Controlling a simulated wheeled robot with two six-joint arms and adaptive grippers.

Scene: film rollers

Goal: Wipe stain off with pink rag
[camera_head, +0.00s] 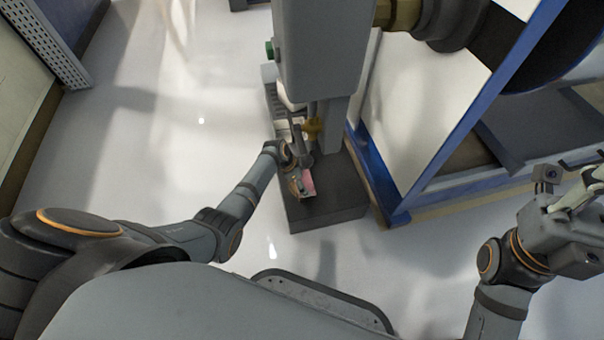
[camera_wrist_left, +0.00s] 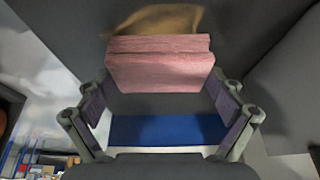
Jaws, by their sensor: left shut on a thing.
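A pink rag (camera_head: 308,183), seen as a folded block, lies over the dark grey machine base (camera_head: 328,213). In the left wrist view the rag (camera_wrist_left: 158,70) sits between the fingers of my left gripper (camera_wrist_left: 160,92), which is shut on it. In the head view my left gripper (camera_head: 302,178) is small and reaches down over the base. A brownish-yellow stain (camera_wrist_left: 160,19) shows on the grey surface just beyond the rag's far edge. I cannot tell whether the rag touches the surface. My right gripper (camera_head: 568,218) is at the right edge, away from the base; its fingers are unclear.
A blue-edged frame (camera_head: 399,213) stands to the right. A blue strip (camera_wrist_left: 165,130) shows below the rag. The pale floor (camera_head: 150,160) at left is clear.

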